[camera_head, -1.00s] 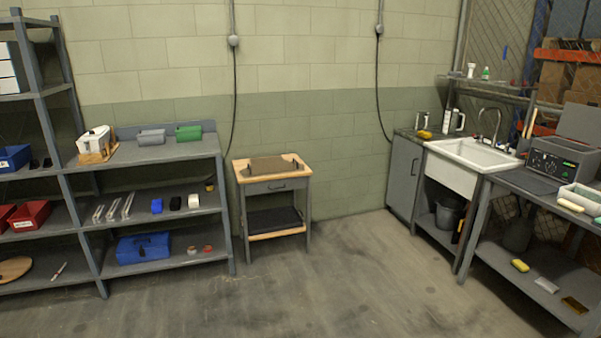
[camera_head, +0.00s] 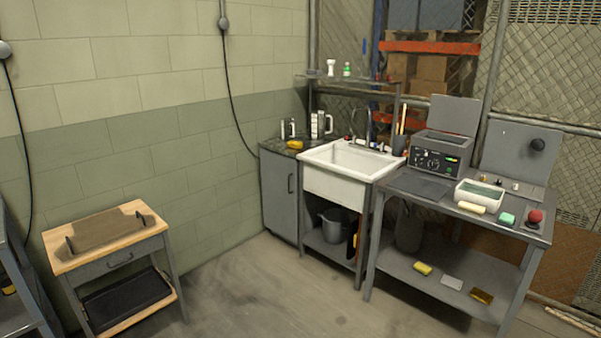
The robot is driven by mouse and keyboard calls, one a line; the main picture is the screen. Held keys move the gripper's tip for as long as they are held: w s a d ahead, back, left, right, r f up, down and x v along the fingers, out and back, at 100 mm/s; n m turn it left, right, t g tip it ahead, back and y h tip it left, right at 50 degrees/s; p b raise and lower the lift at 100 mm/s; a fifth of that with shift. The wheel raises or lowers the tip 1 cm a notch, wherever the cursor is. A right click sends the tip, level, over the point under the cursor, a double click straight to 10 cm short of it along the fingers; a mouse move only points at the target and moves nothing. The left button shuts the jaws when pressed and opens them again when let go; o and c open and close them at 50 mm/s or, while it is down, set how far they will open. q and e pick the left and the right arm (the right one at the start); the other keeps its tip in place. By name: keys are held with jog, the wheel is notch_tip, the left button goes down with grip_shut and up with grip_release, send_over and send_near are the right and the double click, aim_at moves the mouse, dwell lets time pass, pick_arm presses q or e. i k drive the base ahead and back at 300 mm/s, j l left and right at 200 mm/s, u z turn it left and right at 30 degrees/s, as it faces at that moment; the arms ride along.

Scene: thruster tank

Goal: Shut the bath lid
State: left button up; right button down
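The bath (camera_head: 437,155) is a dark grey box with knobs and a small green display on its front. It stands on the grey workbench (camera_head: 400,182) at the right. Its lid (camera_head: 453,115) is a flat grey panel standing upright at the bath's back edge, so the bath is open. The inside of the bath is mostly hidden from this angle. Neither of my grippers shows in the head view.
A white tray (camera_head: 480,192), a sponge (camera_head: 471,208), a green block (camera_head: 507,218) and a red knob (camera_head: 535,216) are on the bench. A white sink (camera_head: 348,165) adjoins it at left. A small wooden-topped cart (camera_head: 75,262) stands far left. The floor (camera_head: 270,290) between is clear.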

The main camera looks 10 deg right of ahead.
aim_at(456, 114)
jog(key=i+z, duration=0.25)
jog(key=i, duration=1.9)
jog(key=j, duration=0.05)
